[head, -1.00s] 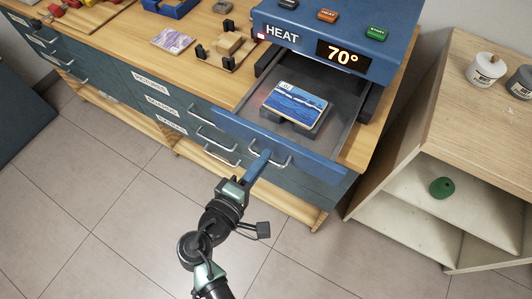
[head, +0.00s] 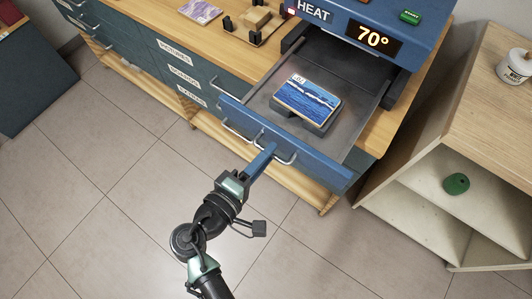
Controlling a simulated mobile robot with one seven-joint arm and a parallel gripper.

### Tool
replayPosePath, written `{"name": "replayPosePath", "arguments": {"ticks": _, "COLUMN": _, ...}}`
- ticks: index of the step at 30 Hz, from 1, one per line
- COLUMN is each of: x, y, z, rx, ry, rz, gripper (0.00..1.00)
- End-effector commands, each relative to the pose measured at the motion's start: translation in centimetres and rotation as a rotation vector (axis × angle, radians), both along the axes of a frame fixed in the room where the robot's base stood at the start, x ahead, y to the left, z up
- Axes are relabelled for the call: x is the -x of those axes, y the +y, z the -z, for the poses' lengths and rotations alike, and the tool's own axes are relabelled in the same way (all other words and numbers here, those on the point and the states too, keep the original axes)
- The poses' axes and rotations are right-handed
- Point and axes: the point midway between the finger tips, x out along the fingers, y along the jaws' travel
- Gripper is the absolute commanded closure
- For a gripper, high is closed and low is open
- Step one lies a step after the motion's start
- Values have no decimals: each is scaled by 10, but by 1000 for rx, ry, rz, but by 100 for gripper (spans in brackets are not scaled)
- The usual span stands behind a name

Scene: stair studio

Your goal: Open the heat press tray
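The blue heat press (head: 405,32) stands on the wooden counter, its display reading 70°. Its tray (head: 273,88) is pulled far out toward me, with a blue front panel (head: 320,168). A tile with a blue sea picture (head: 308,97) lies on a dark block inside the tray. The tray's blue handle (head: 262,160) sticks out from the front panel toward my gripper (head: 240,178). My gripper is at the handle's outer end and appears closed around it. The fingertips are small and partly hidden by the handle.
A wooden shelf unit (head: 467,138) stands at the right, with a green object (head: 456,184) inside and a white jar (head: 515,66) on top. Labelled drawers (head: 180,70) run under the counter. The tiled floor (head: 110,200) in front is clear.

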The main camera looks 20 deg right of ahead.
Motion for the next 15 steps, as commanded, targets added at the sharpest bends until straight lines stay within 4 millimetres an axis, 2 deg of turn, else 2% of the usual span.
{"name": "replayPosePath", "arguments": {"ticks": 15, "x": 0, "y": 1, "z": 0, "rx": 0, "ry": 0, "rz": 0, "gripper": 58}}
